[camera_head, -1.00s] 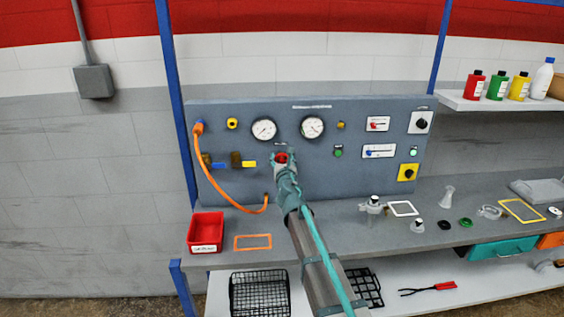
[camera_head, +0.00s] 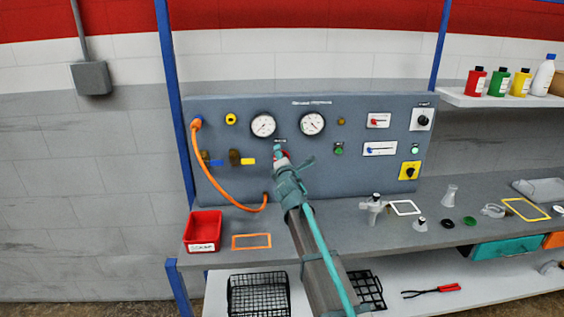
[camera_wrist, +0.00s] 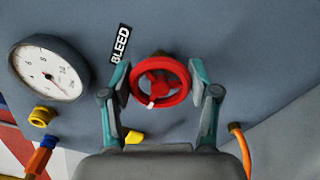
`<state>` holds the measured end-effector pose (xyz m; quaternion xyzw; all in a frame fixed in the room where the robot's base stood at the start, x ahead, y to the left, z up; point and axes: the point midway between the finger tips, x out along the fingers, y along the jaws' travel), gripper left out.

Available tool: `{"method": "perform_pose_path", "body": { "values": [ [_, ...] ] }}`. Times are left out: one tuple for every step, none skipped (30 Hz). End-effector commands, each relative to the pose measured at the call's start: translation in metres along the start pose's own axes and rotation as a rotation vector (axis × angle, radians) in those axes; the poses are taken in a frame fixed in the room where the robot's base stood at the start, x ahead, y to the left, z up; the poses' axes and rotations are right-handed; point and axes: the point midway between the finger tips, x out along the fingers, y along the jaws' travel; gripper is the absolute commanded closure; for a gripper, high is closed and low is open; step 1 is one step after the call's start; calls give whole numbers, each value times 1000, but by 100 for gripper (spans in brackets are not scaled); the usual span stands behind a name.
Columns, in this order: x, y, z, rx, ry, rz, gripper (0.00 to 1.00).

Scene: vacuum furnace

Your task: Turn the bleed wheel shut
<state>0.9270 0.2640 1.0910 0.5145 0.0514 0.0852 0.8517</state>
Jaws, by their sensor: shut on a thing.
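The red bleed wheel (camera_wrist: 160,80) is on the grey panel under the black BLEED label (camera_wrist: 121,44) in the wrist view. It has spokes and a white mark on its lower rim. My gripper (camera_wrist: 160,95) has one teal finger on each side of the wheel and is shut on its rim. In the head view my gripper (camera_head: 282,160) is at the panel below the two gauges.
A gauge (camera_wrist: 48,68) is beside the wheel in the wrist view. An orange hose (camera_head: 224,194) hangs at the panel's left. A red bin (camera_head: 204,230) and an orange frame (camera_head: 251,241) lie on the bench left of my arm. Small metal parts (camera_head: 375,205) stand to the right.

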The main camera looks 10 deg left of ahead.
Motion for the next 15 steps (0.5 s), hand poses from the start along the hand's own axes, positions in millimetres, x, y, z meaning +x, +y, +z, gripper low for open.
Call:
{"method": "perform_pose_path", "body": {
  "values": [
    [0,-3,-2,44,0,-1,74],
    [0,-3,-2,73,-1,-1,74],
    [0,-4,-2,111,0,-1,74],
    [0,-4,-2,139,-1,0,74],
    [0,-4,-2,168,-1,0,74],
    [0,-4,-2,206,0,0,74],
    [0,-4,-2,234,-1,1,74],
    [0,-4,-2,263,0,1,74],
    [0,-4,-2,300,0,1,74],
    [0,-4,-2,330,0,1,74],
    [0,-4,-2,358,0,0,74],
    [0,-5,-2,396,0,0,74],
    [0,-5,-2,424,0,0,74],
    [0,-5,-2,453,-1,0,74],
    [0,-5,-2,491,-1,0,74]
  ]
}}
